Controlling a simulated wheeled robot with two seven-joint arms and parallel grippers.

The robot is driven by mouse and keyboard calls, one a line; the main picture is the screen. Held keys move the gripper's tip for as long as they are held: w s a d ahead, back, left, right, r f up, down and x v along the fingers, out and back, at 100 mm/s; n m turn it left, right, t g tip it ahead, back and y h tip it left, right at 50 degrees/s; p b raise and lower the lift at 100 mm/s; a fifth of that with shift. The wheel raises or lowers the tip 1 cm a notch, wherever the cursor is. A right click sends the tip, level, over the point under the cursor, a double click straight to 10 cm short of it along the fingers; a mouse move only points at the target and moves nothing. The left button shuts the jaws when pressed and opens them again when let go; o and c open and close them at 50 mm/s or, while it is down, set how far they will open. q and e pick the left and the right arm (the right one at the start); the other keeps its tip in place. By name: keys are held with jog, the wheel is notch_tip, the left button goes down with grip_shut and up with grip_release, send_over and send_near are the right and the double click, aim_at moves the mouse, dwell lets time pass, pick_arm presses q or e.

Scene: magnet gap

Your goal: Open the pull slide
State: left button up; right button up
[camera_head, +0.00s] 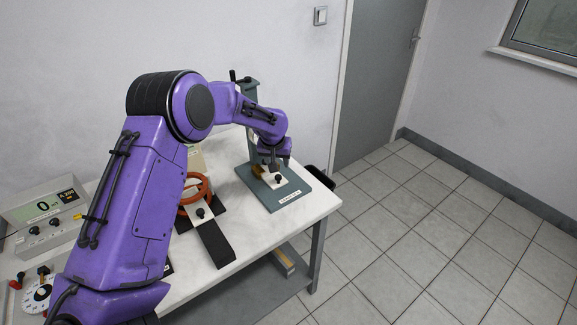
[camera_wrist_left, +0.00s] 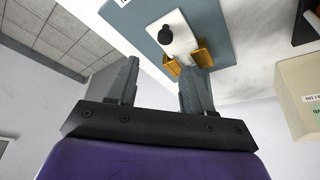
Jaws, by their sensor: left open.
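A white slide plate with a black knob (camera_head: 278,179) lies on a blue-grey base (camera_head: 285,199) at the right end of the table. In the left wrist view the knob (camera_wrist_left: 166,35) stands on the white plate (camera_wrist_left: 181,36), with brass-coloured brackets (camera_wrist_left: 204,52) at its end. My left gripper (camera_head: 274,160) is above the base, close to the plate, its fingers hiding part of it. In the left wrist view the gripper (camera_wrist_left: 160,66) is open, with nothing between its fingers; the knob lies beyond the fingertips. My right gripper is not in view.
A grey upright post (camera_head: 251,93) rises behind the base. An orange-red ring (camera_head: 203,188) and another black-knobbed white plate (camera_head: 200,214) stand to the left. A meter box (camera_head: 45,209) is at far left. The table's right edge is close to the base; open floor (camera_head: 430,230) lies beyond.

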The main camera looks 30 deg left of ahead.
aim_at(279, 176)
pick_arm(q)
jog(key=f, duration=0.2)
jog(key=a+f+p, duration=0.1)
jog(key=f, duration=0.1)
jog(key=f+p, duration=0.1)
jog(key=f, duration=0.1)
jog(key=shift+a, duration=0.3)
jog(key=w+f, duration=0.2)
jog(key=shift+a+f, duration=0.1)
jog(key=shift+f, duration=0.3)
jog(key=shift+w+f, duration=0.25)
jog(key=shift+w, duration=0.1)
jog(key=shift+s+r, duration=0.4)
jog(key=shift+s, duration=0.05)
jog(key=shift+c, duration=0.6)
grip_shut()
jog(key=shift+d, duration=0.2)
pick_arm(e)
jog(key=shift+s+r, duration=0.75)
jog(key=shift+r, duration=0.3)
